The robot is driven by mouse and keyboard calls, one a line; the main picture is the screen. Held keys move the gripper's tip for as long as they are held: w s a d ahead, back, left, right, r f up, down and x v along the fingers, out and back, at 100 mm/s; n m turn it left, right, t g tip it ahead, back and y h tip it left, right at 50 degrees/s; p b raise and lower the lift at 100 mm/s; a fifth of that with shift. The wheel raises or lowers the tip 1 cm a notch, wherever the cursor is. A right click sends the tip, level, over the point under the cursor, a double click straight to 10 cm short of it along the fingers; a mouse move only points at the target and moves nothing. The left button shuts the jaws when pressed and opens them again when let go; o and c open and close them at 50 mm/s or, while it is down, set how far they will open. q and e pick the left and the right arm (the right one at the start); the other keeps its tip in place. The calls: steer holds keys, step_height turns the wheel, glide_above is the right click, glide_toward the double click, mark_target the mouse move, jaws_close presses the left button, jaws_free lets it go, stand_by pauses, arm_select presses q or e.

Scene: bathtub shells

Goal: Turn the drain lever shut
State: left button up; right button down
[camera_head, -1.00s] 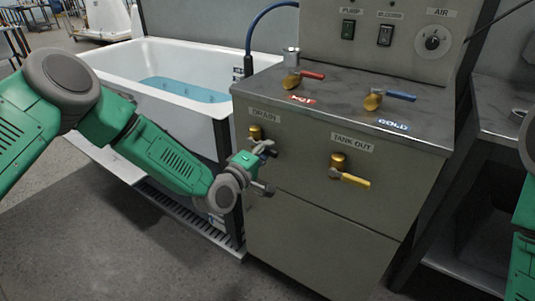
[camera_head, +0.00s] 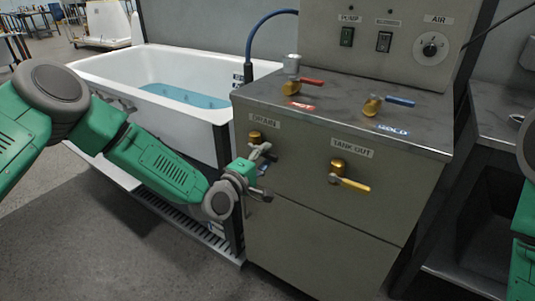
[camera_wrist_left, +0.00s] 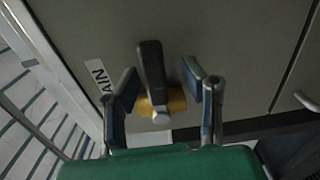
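The drain valve has a brass body (camera_head: 254,137) under the DRAIN label (camera_head: 264,119) on the cabinet front. In the left wrist view its dark lever (camera_wrist_left: 151,67) sticks out from the brass body (camera_wrist_left: 176,101), pointing up in that picture. My left gripper (camera_head: 262,170) is at this valve and hides most of the lever in the head view. In the wrist view the left gripper (camera_wrist_left: 160,88) is open, with one finger on each side of the lever and a gap visible on both sides. My right gripper is out of view; only part of my right arm shows at the right edge.
The tank-out valve (camera_head: 338,166) with a yellow lever is to the right on the same panel. Hot (camera_head: 293,84) and cold (camera_head: 373,105) taps stand on the cabinet top. A white tub (camera_head: 105,64) with blue water is at the left, beside the cabinet.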

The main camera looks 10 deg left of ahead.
arm_select(q)
steer(key=shift+w+a+r, duration=0.1)
steer(key=shift+r, duration=0.1)
steer(key=v, duration=1.2)
steer(key=shift+f, duration=0.15)
